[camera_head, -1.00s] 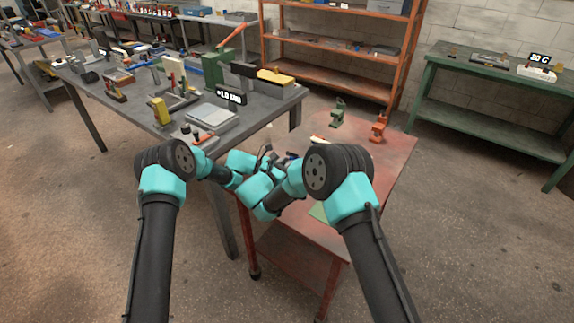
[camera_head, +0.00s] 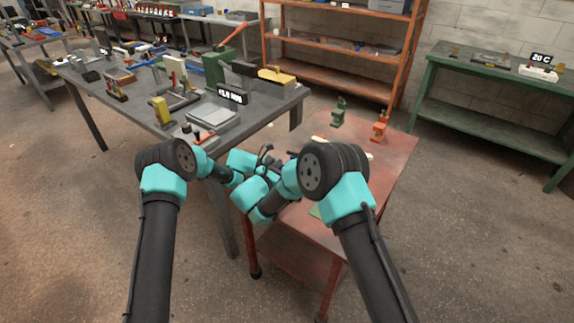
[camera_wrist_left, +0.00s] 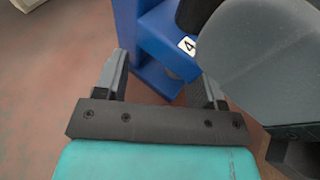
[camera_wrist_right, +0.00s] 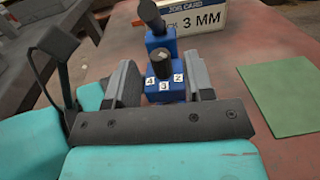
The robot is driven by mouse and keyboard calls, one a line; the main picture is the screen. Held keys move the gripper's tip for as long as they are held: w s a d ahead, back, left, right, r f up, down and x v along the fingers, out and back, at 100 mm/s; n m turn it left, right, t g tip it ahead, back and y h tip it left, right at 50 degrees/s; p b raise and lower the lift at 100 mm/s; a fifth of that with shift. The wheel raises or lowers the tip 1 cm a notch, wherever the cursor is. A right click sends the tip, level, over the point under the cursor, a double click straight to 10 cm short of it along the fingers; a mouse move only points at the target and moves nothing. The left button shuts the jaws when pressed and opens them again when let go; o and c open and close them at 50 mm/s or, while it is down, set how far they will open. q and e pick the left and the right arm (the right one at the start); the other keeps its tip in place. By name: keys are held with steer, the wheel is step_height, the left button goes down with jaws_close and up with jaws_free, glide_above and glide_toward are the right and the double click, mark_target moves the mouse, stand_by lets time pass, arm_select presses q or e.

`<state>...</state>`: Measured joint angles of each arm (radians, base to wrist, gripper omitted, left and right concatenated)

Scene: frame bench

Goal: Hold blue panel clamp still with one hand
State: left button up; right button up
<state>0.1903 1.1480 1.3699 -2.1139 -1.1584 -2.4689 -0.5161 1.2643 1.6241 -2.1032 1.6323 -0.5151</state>
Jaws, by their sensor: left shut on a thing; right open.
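The blue panel clamp (camera_wrist_right: 163,78) stands on the red table in the right wrist view. It has black knobs and white labels 4, 3 and 2. My left gripper (camera_wrist_left: 160,80) has its fingers on either side of the clamp's blue body and is shut on it; the label 4 shows above. My right gripper (camera_wrist_right: 158,85) is open, with its fingers on either side of the labelled block; I cannot tell whether they touch it. A large grey part of my right gripper fills the upper right of the left wrist view. In the head view my arms mostly hide the clamp.
A job card marked 3 MM (camera_wrist_right: 203,16) stands behind the clamp. A green sheet (camera_wrist_right: 287,95) lies to its right. A green clamp (camera_head: 338,113) and an orange clamp (camera_head: 380,127) stand at the red table's back. A cluttered grey bench (camera_head: 262,105) adjoins on the left.

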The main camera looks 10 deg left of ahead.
steer(key=v, duration=0.9)
steer(key=shift+s, duration=0.3)
steer(key=shift+a, duration=0.15)
steer(key=r+g, duration=0.1)
steer(key=r+g+y, duration=0.1)
steer(key=r, duration=0.1)
steer(key=w+r+g+y, duration=0.1)
steer(key=shift+d+r+g, duration=0.25)
steer(key=shift+r+g, duration=0.15)
steer(key=x, duration=1.2)
steer(key=shift+w+a, duration=0.1)
